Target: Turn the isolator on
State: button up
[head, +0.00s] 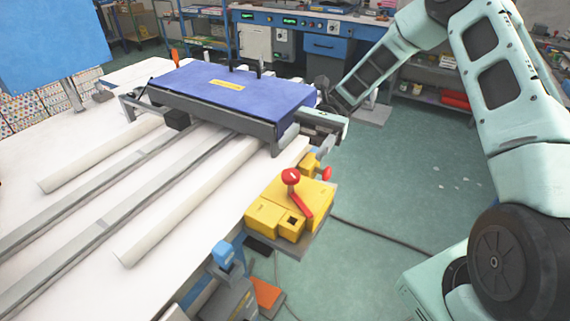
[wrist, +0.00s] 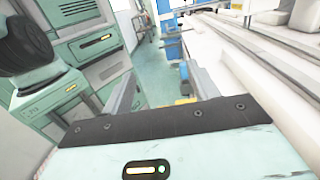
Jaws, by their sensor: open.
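The isolator (head: 291,208) is a yellow box with a red rotary handle (head: 298,190), mounted at the right edge of the white table. The handle's knob is at the top and its lever slants down to the right. My gripper (head: 325,143) is beyond the isolator, beside the right end of the blue-covered carriage, and apart from the handle. In the wrist view my gripper (wrist: 164,84) is open, its two fingers spread with nothing held. A small yellow patch (wrist: 185,101) shows low between the fingers, mostly hidden; it may be part of the isolator.
The blue-covered carriage (head: 225,92) spans rails on the white table (head: 85,225). A small red knob (head: 327,173) sits just behind the isolator. A blue-topped device (head: 223,254) is in front. Green floor (head: 400,185) to the right is mostly clear, with a cable across it.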

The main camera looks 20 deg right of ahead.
aim_at(285, 180)
jog(key=d+f+m+t+y+b, duration=0.1)
jog(key=d+f+m+t+y, duration=0.1)
jog(key=d+f+m+t, duration=0.3)
jog(key=d+f+m+t+y+b, duration=0.1)
jog(key=d+f+m+t+y, duration=0.15)
jog(key=d+t, duration=0.5)
jog(key=shift+m+h, duration=0.25)
jog(key=shift+m, duration=0.2)
jog(key=a, duration=0.5)
jog(key=a+p, duration=0.1)
jog(key=a, duration=0.5)
jog(key=a+p, duration=0.1)
jog(key=a, duration=0.5)
jog(key=shift+w+f, duration=0.15)
jog(key=shift+w, duration=0.1)
grip_shut()
jog(key=shift+g, duration=0.25)
jog(key=shift+p, duration=0.35)
jog(key=n+g+p, duration=0.1)
jog(key=n+g, duration=0.1)
jog(key=g, duration=0.1)
jog(key=shift+s, duration=0.1)
jog(key=shift+s+d+n+g+h+p, duration=0.15)
jog(key=shift+n+g+h, duration=0.35)
jog(key=shift+n+g, duration=0.7)
jog(key=shift+s+a+n+g+h+p, duration=0.15)
jog(key=shift+n+g+h, duration=0.45)
jog(key=shift+g, duration=1)
jog(key=shift+d+g, duration=0.15)
jog(key=shift+g, duration=0.15)
